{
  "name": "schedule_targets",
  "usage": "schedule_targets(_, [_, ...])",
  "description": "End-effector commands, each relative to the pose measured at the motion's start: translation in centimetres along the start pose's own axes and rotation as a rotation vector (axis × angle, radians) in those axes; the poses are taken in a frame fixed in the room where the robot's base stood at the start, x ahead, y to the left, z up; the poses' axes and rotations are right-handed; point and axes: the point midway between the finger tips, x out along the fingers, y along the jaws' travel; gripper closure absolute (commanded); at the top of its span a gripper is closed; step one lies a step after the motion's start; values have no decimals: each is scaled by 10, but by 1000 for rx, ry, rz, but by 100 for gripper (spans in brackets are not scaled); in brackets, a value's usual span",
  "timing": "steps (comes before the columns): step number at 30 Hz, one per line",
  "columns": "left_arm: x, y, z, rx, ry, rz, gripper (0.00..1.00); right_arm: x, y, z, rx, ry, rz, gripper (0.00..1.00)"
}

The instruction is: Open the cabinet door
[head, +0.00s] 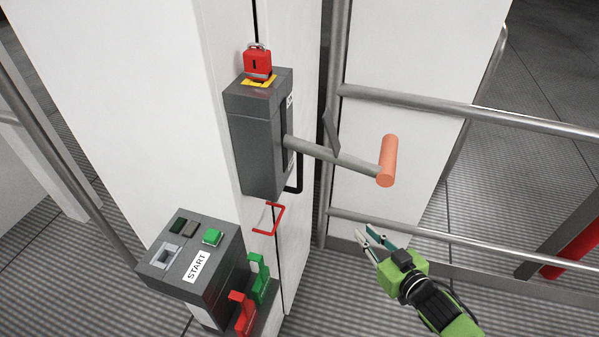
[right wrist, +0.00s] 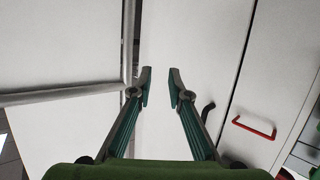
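The white cabinet (head: 110,80) stands at the left and centre of the head view. A red bar handle (head: 268,218) is fixed to its face by a vertical seam, below a grey lever box. The handle also shows at the lower right of the right wrist view (right wrist: 254,127). The door panel there looks shut, with a thin dark seam. My right gripper (head: 369,238) is open and empty, to the right of and lower in the picture than the handle. Its fingers stand apart in the right wrist view (right wrist: 161,87), touching nothing. My left gripper is out of view.
The grey lever box (head: 258,145) carries a red padlock (head: 258,63) and a lever with an orange grip (head: 387,160) sticking out to the right. A START button box (head: 195,260) stands lower left. Metal rails (head: 470,110) run along the right.

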Motion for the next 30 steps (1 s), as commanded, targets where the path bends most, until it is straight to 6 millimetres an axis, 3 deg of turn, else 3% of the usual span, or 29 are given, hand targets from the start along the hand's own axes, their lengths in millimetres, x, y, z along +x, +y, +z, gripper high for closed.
schedule_targets(1, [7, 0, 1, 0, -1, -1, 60, -4, -16, -35, -11, 68, -48, 83])
schedule_targets(3, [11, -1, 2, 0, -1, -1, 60, -13, -38, -77, -14, 142, -108, 83])
schedule_targets(6, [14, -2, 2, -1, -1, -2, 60, -30, -65, -121, -13, 220, -182, 83])
schedule_targets(9, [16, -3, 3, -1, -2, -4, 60, -43, -83, -147, -11, 266, -233, 83])
schedule_targets(13, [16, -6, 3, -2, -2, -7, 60, -50, -93, -161, -8, 289, -259, 83])
schedule_targets(17, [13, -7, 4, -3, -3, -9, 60, -42, -96, -166, -7, 292, -260, 83])
schedule_targets(30, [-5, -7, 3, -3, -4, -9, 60, 33, -116, -191, -8, 293, -259, 83])
